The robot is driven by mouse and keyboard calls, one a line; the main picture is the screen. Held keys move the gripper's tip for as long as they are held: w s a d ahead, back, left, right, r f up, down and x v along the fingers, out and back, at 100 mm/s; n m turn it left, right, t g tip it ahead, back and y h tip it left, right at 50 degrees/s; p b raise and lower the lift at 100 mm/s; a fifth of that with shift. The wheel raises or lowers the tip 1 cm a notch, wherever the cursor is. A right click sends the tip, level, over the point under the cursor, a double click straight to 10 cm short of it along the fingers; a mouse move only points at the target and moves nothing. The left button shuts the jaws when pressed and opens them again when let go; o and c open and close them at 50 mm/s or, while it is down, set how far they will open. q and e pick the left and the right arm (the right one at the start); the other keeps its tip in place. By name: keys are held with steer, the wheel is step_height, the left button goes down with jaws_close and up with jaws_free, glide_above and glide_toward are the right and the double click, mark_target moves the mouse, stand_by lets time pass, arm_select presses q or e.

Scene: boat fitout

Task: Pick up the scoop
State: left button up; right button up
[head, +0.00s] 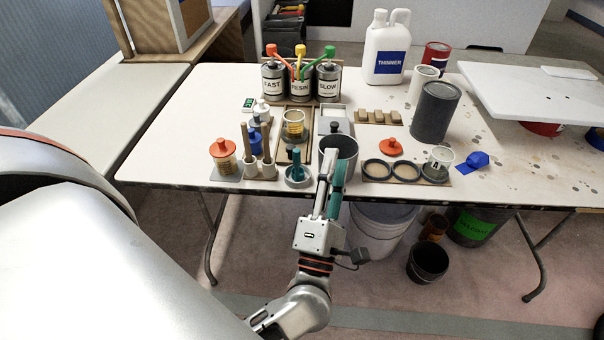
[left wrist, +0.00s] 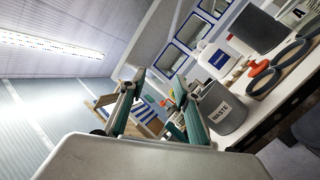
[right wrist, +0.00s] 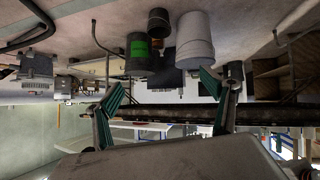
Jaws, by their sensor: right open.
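I cannot make out the scoop for sure. Two small candidates show in the head view: a teal upright piece (head: 296,160) in a round dish at the table's front, and a blue piece (head: 476,160) lying at the right; their shapes are unclear. My left gripper (head: 329,178) is at the table's front edge, in front of the grey waste pot (head: 347,147), and hides part of it. In the left wrist view its fingers (left wrist: 158,98) stand apart with nothing between them. My right gripper (right wrist: 165,105) shows only in the right wrist view, open and empty, facing the area under the table.
Fast, resin and slow pump cans (head: 300,84) stand at the back. A thinner jug (head: 387,52) and a dark grey cylinder (head: 434,112) stand to the right. Orange-lidded jar (head: 223,150) and stick holders crowd the left front. Buckets (head: 380,228) stand under the table.

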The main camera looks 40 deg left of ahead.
arm_select(q)
steer(key=a+f+n+g+y+b, duration=0.25)
steer(key=a+n+g+y, duration=0.3)
steer(key=n, duration=0.65)
steer(key=n+g, duration=0.6)
steer(key=n, duration=0.2)
glide_toward(298, 163)
steer(key=f+x, duration=0.1)
steer(key=x, duration=0.8)
steer(key=r+x, duration=0.1)
steer(key=x, duration=0.1)
steer(key=shift+a, duration=0.2)
jaws_close()
